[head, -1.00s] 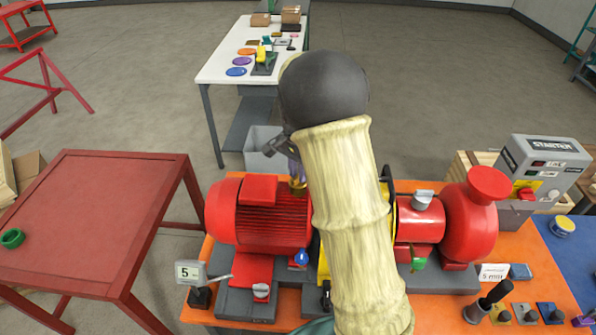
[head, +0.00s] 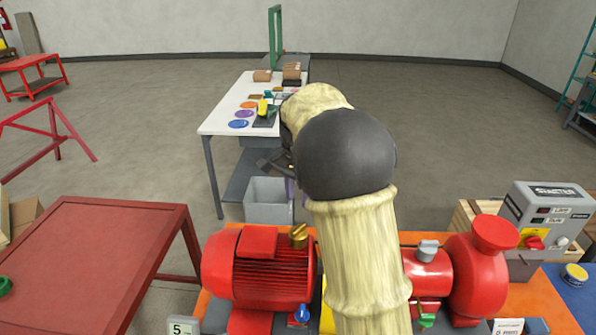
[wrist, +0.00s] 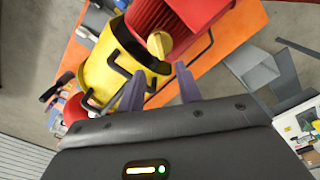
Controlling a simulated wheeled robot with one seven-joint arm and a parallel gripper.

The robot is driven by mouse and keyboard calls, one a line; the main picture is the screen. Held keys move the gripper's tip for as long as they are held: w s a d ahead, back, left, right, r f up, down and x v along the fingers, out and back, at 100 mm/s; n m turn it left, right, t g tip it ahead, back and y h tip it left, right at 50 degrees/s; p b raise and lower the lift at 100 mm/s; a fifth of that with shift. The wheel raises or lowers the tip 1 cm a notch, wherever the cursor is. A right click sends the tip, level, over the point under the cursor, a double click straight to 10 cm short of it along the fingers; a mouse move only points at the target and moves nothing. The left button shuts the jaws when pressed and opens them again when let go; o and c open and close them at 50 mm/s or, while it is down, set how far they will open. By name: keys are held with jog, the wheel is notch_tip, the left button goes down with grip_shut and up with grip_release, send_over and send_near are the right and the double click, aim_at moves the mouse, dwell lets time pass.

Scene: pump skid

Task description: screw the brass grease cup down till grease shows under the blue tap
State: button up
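The brass grease cup (head: 298,236) stands on top of the red motor (head: 258,278), at its right end. It shows in the wrist view (wrist: 159,44) just beyond my fingertips, with a gap between. My gripper (wrist: 160,88) has its two purple fingers spread apart with nothing between them. In the head view my arm hides most of it, above and behind the cup. The blue tap (head: 302,312) is low on the motor's near side, at the bottom of the head view. I cannot make out any grease under it.
A yellow guard (wrist: 100,70) with black handles lies close to my fingers in the wrist view. The red pump (head: 474,270) and starter box (head: 545,220) are at the right. A grey bin (head: 268,205) and white table (head: 225,118) stand behind; a red table (head: 90,250) is left.

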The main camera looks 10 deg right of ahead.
notch_tip(320, 180, up, 8)
jog(key=shift+b, duration=0.4)
jog(key=shift+f, duration=0.1)
dwell(0.6)
